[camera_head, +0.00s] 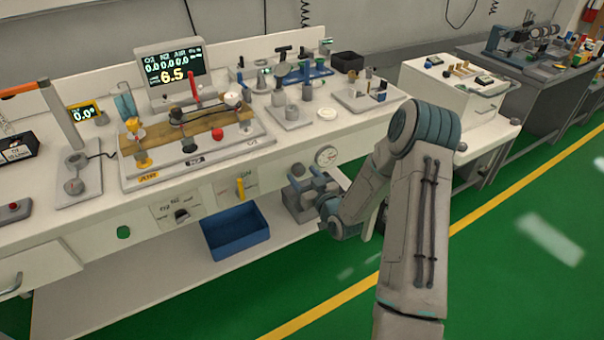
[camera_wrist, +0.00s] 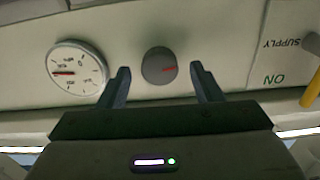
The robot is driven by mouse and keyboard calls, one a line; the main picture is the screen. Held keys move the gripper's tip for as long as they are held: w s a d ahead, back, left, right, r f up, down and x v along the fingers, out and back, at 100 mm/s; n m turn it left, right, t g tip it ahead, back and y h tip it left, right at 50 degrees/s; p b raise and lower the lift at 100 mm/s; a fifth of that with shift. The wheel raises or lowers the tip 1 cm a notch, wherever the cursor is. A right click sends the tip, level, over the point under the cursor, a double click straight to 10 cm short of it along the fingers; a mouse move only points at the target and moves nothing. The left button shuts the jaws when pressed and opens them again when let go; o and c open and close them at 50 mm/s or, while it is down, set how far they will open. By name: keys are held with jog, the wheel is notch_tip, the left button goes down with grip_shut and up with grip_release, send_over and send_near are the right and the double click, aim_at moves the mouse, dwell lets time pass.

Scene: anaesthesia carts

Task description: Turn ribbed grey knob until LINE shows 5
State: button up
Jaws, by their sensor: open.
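The grey knob (camera_wrist: 159,66) with a red pointer mark shows on the white panel in the wrist view. It also shows in the head view (camera_head: 297,171), just ahead of my gripper. My gripper (camera_wrist: 160,82) is open, with one finger on each side of the knob in the picture; I see gaps on both sides and cannot tell how deep the fingertips reach. The display screen (camera_head: 172,74) reads 6.5 in large yellow digits; its small labels are hard to read.
A round dial gauge (camera_wrist: 77,68) sits left of the knob in the wrist view, close to a finger. A yellow handle (camera_head: 240,188) marked SUPPLY is on the same panel. A blue bin (camera_head: 235,232) stands on the lower shelf. The bench top holds several fittings.

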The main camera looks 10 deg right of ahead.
jog(key=shift+w+a, duration=0.2)
jog(key=shift+w, duration=0.45)
jog(key=c, duration=1)
jog(key=shift+f+n+b, duration=0.1)
jog(key=shift+n+b, duration=0.2)
jog(key=shift+b, duration=0.3)
